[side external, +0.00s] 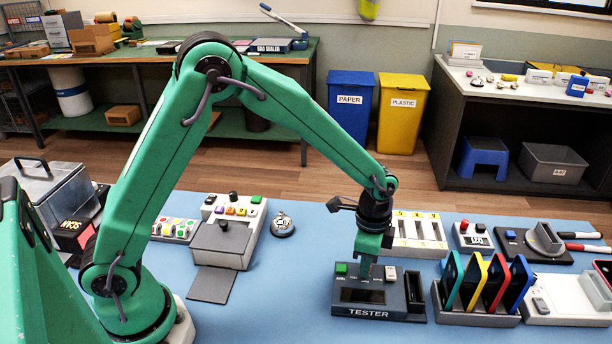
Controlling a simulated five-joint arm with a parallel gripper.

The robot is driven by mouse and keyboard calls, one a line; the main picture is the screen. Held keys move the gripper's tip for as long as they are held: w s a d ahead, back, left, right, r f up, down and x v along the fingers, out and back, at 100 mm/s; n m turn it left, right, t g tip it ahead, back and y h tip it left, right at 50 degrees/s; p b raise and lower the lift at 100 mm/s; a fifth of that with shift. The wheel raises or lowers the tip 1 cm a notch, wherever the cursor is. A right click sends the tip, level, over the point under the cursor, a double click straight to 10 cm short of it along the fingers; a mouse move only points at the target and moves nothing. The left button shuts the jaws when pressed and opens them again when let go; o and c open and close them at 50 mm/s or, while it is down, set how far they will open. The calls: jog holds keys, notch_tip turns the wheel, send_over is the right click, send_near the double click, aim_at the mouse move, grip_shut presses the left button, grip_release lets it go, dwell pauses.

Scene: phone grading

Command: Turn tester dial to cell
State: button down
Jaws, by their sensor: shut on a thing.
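The tester (345,309) is a dark grey box near the front of the blue bench, with the word TESTER on its front edge. A green button (341,268) sits at its back left and a pale switch (390,273) at its back right. My gripper (364,274) points straight down at the back middle of the tester, between the green button and the pale switch. Its jaws are shut on what seems to be the tester's dial. The dial is hidden by the fingers, so its pointer and setting cannot be read.
A rack of coloured phones (473,319) stands close right of the tester. A pale slotted tray (418,236) is behind it. A button box (233,231) and a bell (282,224) are at left. The blue bench (270,300) is clear left of the tester.

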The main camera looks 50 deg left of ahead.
jog(key=m, duration=0.6)
jog(key=shift+m, duration=0.3)
dwell(0.4)
jog(key=c, duration=1.3)
grip_release()
jog(key=shift+o, duration=0.2)
jog(key=shift+r, duration=0.1)
jog(key=shift+r, duration=3.85)
jog(key=shift+r, duration=0.1)
